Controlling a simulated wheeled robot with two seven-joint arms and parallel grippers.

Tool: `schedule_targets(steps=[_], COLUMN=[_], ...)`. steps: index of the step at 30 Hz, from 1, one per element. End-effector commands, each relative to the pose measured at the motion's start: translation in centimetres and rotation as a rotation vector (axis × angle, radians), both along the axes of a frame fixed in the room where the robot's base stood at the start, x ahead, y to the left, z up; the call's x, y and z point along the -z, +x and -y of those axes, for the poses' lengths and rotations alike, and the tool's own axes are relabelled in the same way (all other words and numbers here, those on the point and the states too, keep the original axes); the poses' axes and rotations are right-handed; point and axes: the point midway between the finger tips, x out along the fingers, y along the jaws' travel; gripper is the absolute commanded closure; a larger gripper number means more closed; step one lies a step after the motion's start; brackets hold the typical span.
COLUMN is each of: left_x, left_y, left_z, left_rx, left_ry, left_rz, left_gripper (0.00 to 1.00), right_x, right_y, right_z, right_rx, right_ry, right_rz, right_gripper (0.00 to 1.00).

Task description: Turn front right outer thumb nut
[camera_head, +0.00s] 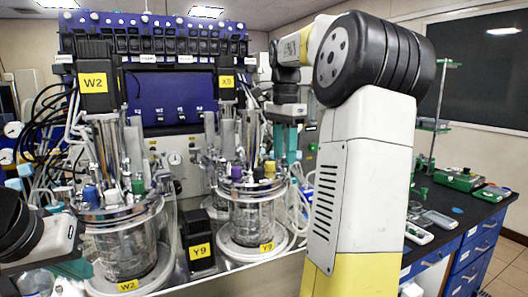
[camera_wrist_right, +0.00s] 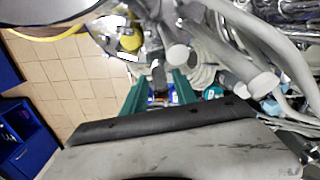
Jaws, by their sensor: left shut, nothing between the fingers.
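The front right bioreactor vessel (camera_head: 252,222) is glass with a metal head plate and coloured caps, and stands on a white base with a yellow Y9 label. I cannot single out its outer thumb nut in either view. My right gripper (camera_head: 286,142) points down above the right side of this vessel. The right wrist view shows its two green fingers (camera_wrist_right: 160,92) apart, with a dark metal part between or behind them; contact cannot be judged.
The purple control unit (camera_head: 165,100) stands behind the vessels. Tubes and cables crowd both vessels. A black block labelled Y9 (camera_head: 198,238) stands between them. My right arm hides much of the right side. A dark bench (camera_head: 470,212) holds small devices.

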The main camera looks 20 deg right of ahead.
Motion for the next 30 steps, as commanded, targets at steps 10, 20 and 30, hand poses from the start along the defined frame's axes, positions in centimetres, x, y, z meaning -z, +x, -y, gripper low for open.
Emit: schedule_targets(steps=[10, 20, 30], left_x=[0.00, 0.00, 0.00], left_y=[0.00, 0.00, 0.00], left_z=[0.00, 0.00, 0.00], left_rx=[0.000, 0.000, 0.000], left_ry=[0.000, 0.000, 0.000], left_rz=[0.000, 0.000, 0.000], left_gripper=[1.00, 1.00, 1.00], right_x=[-0.03, -0.04, -0.06], right_y=[0.02, 0.07, 0.21], right_z=[-0.01, -0.04, -0.14], right_rx=[-0.001, -0.084, -0.356], right_ry=[0.000, 0.000, 0.000], right_rz=[0.001, 0.001, 0.001], right_gripper=[1.00, 1.00, 1.00])
